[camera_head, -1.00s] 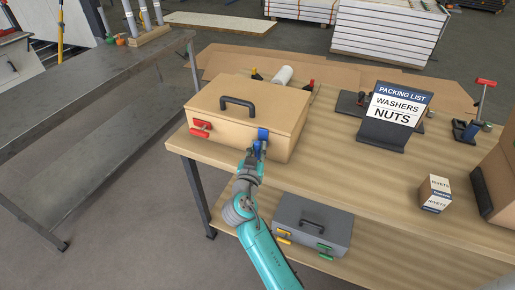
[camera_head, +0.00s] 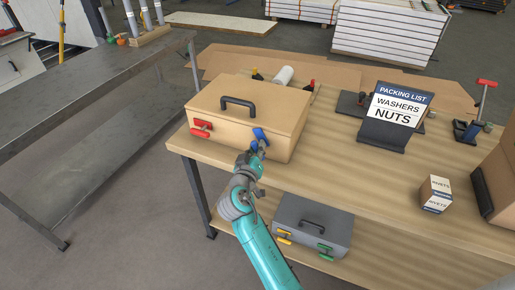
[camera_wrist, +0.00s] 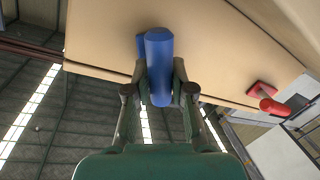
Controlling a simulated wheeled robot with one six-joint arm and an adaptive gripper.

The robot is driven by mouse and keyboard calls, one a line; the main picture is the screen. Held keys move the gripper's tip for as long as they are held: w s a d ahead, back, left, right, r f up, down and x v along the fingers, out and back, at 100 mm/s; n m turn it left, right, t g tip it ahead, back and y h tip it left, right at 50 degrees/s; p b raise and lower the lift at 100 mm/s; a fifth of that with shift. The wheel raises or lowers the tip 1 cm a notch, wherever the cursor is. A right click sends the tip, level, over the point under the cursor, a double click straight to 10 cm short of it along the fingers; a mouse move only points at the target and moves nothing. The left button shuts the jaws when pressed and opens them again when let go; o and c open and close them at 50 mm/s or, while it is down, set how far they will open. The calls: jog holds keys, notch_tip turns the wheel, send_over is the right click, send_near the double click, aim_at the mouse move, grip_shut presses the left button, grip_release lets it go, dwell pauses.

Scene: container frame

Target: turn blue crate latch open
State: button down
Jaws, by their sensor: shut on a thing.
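The tan crate (camera_head: 225,112) with a black handle stands on the wooden table. Its blue latch (camera_head: 259,134) is on the front face near the right corner and now sits tilted in the head view. My gripper (camera_head: 256,150) is at this latch. In the wrist view the blue latch (camera_wrist: 159,65) lies between the two fingers of my gripper (camera_wrist: 160,92), which are shut on it. The crate's red latch (camera_head: 201,129) is at the front left, and it also shows in the wrist view (camera_wrist: 268,101).
A grey case (camera_head: 312,222) with yellow and green latches sits on the lower shelf, beside my arm. A packing list sign (camera_head: 398,107) and a small box (camera_head: 435,193) stand to the right. The table between the crate and sign is mostly clear.

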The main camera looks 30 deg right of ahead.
jog(key=n, duration=0.2)
jog(key=n+g, duration=0.1)
jog(key=n, duration=0.2)
jog(key=shift+w+a+f+n, duration=0.2)
jog(key=shift+w+f+n, duration=0.05)
jog(key=shift+n, duration=0.05)
jog(key=n, duration=0.1)
jog(key=n+g, duration=0.1)
jog(key=n, duration=0.1)
jog(key=n+g+h, duration=0.1)
jog(key=shift+f+n, duration=0.3)
jog(key=shift+n, duration=0.1)
dwell(0.3)
jog(key=c, duration=1)
grip_release()
jog(key=v, duration=1.2)
